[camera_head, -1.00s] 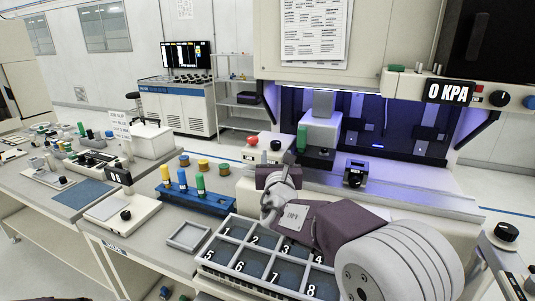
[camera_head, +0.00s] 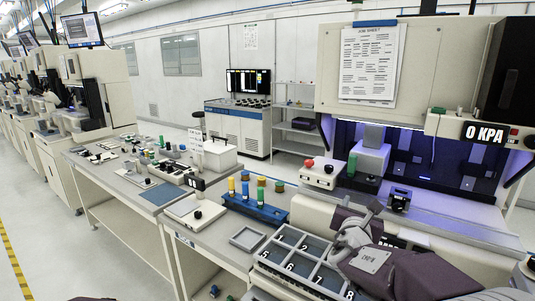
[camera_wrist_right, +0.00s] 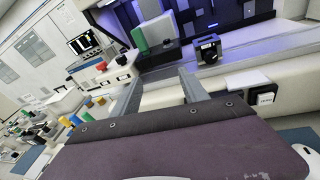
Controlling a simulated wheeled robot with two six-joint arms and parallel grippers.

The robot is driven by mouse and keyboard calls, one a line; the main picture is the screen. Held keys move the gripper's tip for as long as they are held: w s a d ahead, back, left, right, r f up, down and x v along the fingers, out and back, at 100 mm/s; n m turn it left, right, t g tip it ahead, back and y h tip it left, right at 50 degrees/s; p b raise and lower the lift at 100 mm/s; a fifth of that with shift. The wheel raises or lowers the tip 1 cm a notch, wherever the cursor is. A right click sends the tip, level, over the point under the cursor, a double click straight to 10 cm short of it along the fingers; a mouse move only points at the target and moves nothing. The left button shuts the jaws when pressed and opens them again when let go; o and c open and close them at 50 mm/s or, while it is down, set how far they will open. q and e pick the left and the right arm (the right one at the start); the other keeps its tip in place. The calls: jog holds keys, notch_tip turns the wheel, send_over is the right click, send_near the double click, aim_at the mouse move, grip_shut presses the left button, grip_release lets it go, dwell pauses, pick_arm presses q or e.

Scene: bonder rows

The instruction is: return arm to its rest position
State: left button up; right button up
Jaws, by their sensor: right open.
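My right arm comes in from the lower right in the head view, with purple covers and a white joint. Its right gripper (camera_head: 362,215) is above the bench, beyond the numbered tray, partly hidden by its own wrist. In the right wrist view the two grey fingers (camera_wrist_right: 162,85) stand apart with nothing between them, so it is open and empty. The tray (camera_head: 262,262) has dark numbered compartments; the arm covers part of its right side. My left gripper is not in view.
A blue rack (camera_head: 257,210) with coloured-top parts and a small empty grey tray (camera_head: 248,238) are left of the numbered tray. A red-button box (camera_head: 318,175) and a black-knobbed device (camera_head: 399,199) stand beyond. The lit machine (camera_head: 440,160) is behind. Aisle floor at left is clear.

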jog(key=s+d+f+m+g+p, duration=0.5)
jog(key=s+f+m+g, duration=0.4)
jog(key=s+f+m, duration=0.45)
jog(key=s+a+f+m+g+y, duration=0.2)
jog(key=s+a+f+m+y, duration=0.1)
jog(key=s+a+m, duration=0.3)
jog(key=s+a+f+m+g+y, duration=0.2)
jog(key=s+a+f+m, duration=0.3)
jog(key=s+m, duration=0.4)
jog(key=shift+s+a+f+m+g+y, duration=0.25)
jog(key=shift+a+m+g+y, duration=0.25)
jog(key=shift+m+y, duration=0.35)
jog(key=shift+o, duration=0.3)
jog(key=shift+n, duration=0.4)
dwell(1.0)
